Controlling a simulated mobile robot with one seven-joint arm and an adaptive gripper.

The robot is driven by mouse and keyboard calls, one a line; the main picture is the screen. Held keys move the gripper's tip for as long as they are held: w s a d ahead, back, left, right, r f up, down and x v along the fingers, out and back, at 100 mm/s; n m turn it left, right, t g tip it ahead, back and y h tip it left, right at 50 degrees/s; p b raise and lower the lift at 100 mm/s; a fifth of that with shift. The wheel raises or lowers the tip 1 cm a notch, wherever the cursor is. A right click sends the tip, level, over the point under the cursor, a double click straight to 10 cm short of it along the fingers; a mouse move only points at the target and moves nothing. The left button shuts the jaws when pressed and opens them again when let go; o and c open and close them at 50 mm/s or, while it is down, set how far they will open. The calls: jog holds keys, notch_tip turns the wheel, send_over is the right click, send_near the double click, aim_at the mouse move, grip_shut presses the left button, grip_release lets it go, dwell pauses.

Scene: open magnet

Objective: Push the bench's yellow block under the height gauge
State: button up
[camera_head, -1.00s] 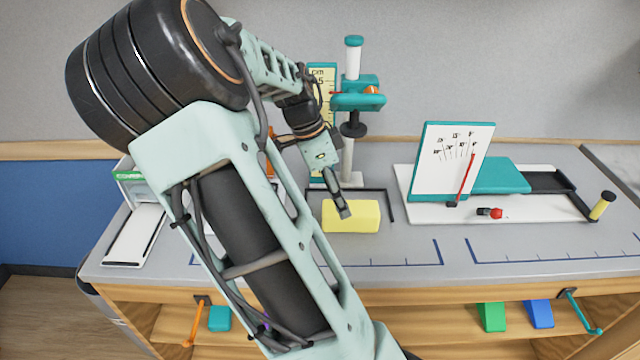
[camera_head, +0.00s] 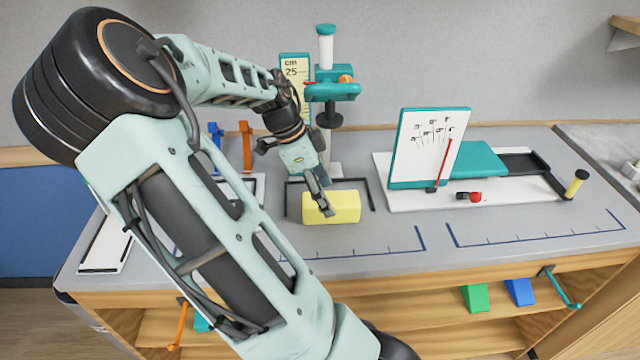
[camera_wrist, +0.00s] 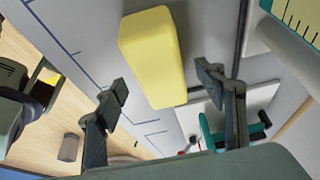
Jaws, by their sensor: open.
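The yellow block (camera_head: 345,207) lies on the grey bench inside a thin black U-shaped frame, in front of the height gauge (camera_head: 333,92). The gauge has a teal carriage with a black foot on a pale post, beside a yellow cm scale (camera_head: 294,68). The foot hangs well above the bench, behind the block. My gripper (camera_head: 325,209) points down at the block's near left part. In the wrist view my gripper (camera_wrist: 162,92) is open with its fingers apart, and the block (camera_wrist: 152,50) shows between and beyond them. Whether a finger touches the block I cannot tell.
A white dial board (camera_head: 425,150) with a red pointer stands on a white base to the right, with a teal slider behind. Blue and orange stands (camera_head: 246,145) are at the back left. The bench front (camera_head: 400,240) carries blue ruled lines and is otherwise clear.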

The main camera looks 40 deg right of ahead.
jog(key=shift+x, duration=1.9)
jog(key=shift+c, duration=0.5)
